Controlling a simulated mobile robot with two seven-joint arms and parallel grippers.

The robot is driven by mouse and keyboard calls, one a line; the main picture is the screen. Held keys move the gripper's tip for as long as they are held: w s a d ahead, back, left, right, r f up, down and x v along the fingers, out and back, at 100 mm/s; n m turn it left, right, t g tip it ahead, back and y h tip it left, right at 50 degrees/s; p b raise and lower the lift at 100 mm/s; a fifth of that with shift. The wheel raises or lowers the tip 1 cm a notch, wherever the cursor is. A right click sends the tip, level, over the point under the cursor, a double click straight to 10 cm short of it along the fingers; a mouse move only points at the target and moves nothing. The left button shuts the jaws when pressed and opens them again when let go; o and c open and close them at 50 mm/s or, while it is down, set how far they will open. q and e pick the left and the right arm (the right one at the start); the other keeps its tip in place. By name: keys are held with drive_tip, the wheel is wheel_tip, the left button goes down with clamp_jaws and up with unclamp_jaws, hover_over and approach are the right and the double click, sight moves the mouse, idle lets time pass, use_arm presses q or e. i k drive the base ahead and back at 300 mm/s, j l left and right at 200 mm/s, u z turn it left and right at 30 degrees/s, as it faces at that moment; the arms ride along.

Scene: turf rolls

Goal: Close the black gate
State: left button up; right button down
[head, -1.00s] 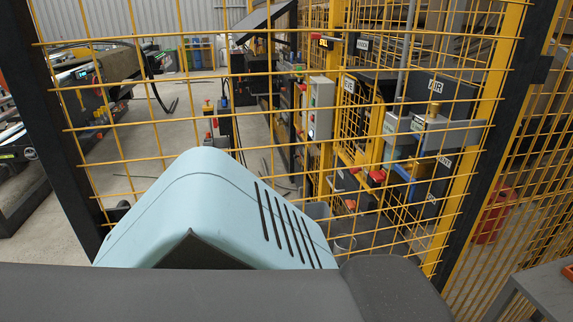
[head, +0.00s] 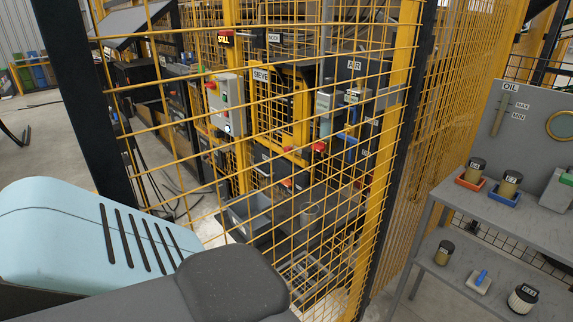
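The gate appears to be the panel of yellow wire mesh between black uprights. Its left black upright (head: 76,100) stands at the left and its right black upright (head: 408,130) is right of centre. The panel fills the middle of the head view, close in front of me. I cannot tell whether it is shut or latched, and its lower left is hidden behind my light blue and dark grey body parts. Neither of my grippers shows in the head view.
Behind the mesh are a grey control box (head: 226,104), a SIEVE sign (head: 261,76) and machinery. More yellow mesh fence (head: 450,130) runs at the right. A grey shelf (head: 450,205) with jars, trays and an OIL board (head: 545,115) stands at the far right. Open floor lies far left.

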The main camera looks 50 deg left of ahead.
sight(61, 25)
drive_tip(key=k+j, duration=0.2)
drive_tip(key=k, duration=0.2)
drive_tip(key=k+j+z, duration=0.15)
drive_tip(key=k, duration=0.25)
drive_tip(key=k+j, duration=0.3)
drive_tip(key=k+j+z, duration=0.1)
drive_tip(key=k+j, duration=0.2)
drive_tip(key=j, duration=0.2)
drive_tip(key=k+j, duration=0.1)
drive_tip(key=j, duration=0.35)
drive_tip(key=j+z, duration=0.1)
drive_tip(key=j, duration=1.15)
drive_tip(key=i+z, duration=0.05)
